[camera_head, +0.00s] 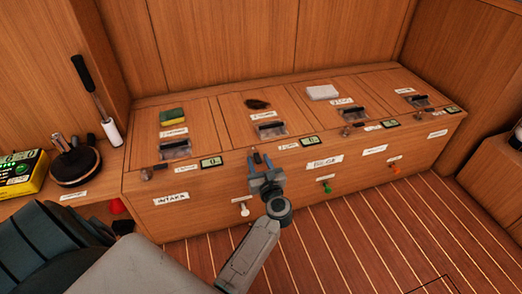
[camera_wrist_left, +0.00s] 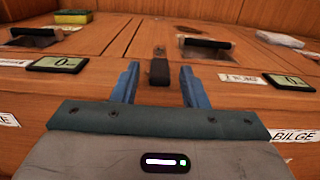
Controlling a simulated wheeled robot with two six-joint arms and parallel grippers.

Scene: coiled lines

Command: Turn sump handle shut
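My left gripper (camera_head: 258,160) is at the top front edge of the wooden locker, above the front labels. In the left wrist view, the open blue fingers (camera_wrist_left: 159,85) stand on either side of a small dark handle (camera_wrist_left: 159,70), with a gap on each side. In the head view this handle is hidden behind the gripper. A white label (camera_wrist_left: 242,78) is right of the handle; its small print is too blurred to read for certain, so I cannot confirm it says sump. My right gripper is not in view.
Similar small handles sit on the locker top at left (camera_head: 147,173) and right (camera_head: 346,131). White (camera_head: 241,210), green (camera_head: 326,187) and orange (camera_head: 395,168) knobs stick out of the front. The floor (camera_head: 350,245) is clear.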

